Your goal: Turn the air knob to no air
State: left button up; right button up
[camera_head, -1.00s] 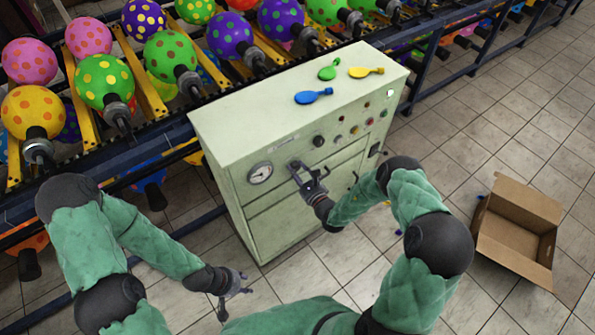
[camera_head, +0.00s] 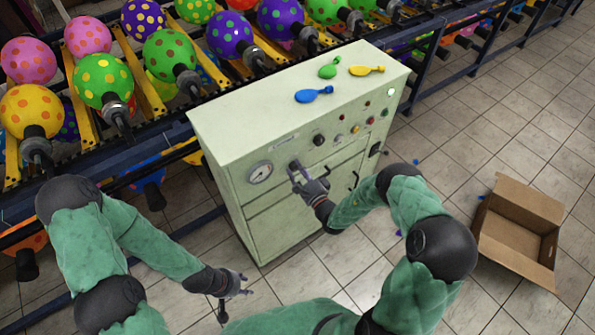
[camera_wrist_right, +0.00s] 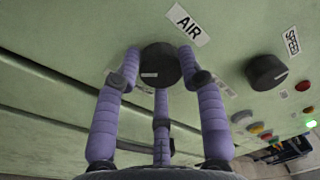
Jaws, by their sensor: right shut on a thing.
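The air knob (camera_wrist_right: 160,66) is a round black knob on the pale green cabinet front, beside a tilted "AIR" label (camera_wrist_right: 188,25). A short white mark on its face lies roughly level in the right wrist view. My right gripper (camera_head: 293,170) has its purple fingers closed around this knob; it also shows in the right wrist view (camera_wrist_right: 158,68). In the head view the gripper's fingers largely cover the knob. My left gripper (camera_head: 250,284) hangs low over the floor, left of the cabinet, with its fingers spread and empty.
A pressure gauge (camera_head: 260,173) sits left of the air knob. A speed knob (camera_wrist_right: 266,72) and several coloured buttons sit to its right. Three deflated balloons, one blue (camera_head: 314,95), lie on the cabinet (camera_head: 240,125). An open cardboard box (camera_head: 517,236) stands on the floor at right.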

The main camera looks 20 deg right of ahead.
jog(key=shift+f+n, duration=0.1)
jog(key=shift+n, duration=0.6)
jog(key=o, duration=1.2)
jog(key=shift+c, duration=0.2)
jog(key=v, duration=1.2)
jog(key=shift+f, duration=0.15)
